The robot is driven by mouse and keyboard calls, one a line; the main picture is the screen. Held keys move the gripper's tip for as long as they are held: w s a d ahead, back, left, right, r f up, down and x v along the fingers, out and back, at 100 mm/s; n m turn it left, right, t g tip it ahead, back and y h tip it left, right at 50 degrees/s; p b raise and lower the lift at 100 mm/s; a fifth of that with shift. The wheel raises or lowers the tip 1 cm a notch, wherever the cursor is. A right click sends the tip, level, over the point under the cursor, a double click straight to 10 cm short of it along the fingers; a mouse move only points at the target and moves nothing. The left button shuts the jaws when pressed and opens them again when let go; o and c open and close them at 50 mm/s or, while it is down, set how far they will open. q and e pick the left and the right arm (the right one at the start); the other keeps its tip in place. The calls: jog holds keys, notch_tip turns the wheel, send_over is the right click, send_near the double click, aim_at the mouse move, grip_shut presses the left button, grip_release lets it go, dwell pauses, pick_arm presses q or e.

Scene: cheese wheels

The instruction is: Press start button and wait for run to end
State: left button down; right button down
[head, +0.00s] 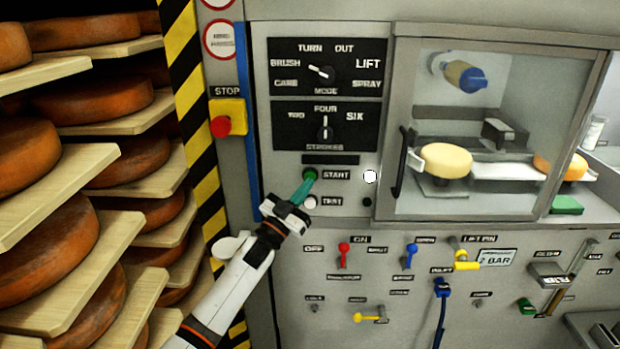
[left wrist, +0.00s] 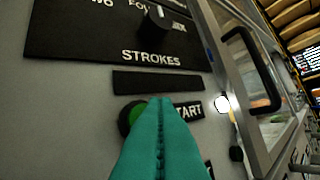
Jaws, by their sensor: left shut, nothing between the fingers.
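The green start button (head: 310,174) sits on the grey control panel, left of the START label. In the left wrist view the start button (left wrist: 126,118) is partly hidden behind my fingers. My left gripper (head: 306,182) is shut and empty, its teal fingertips right at the button. In the left wrist view the shut fingertips (left wrist: 155,104) overlap the button's right side; I cannot tell whether they touch or press it. A round white lamp (head: 370,176) right of START looks bright, and it also shows in the left wrist view (left wrist: 222,103). My right gripper is not in view.
A glass-doored chamber (head: 403,200) holds a pale cheese wheel (head: 446,160). A red stop button (head: 221,127) is on the left. Below are the white test button (head: 310,202) and coloured valves. Shelves of orange cheese wheels (head: 75,240) stand at left, close to my arm.

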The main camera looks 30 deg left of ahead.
pick_arm(q)
jog(key=shift+w+a, duration=0.2)
jog(key=shift+w, duration=0.15)
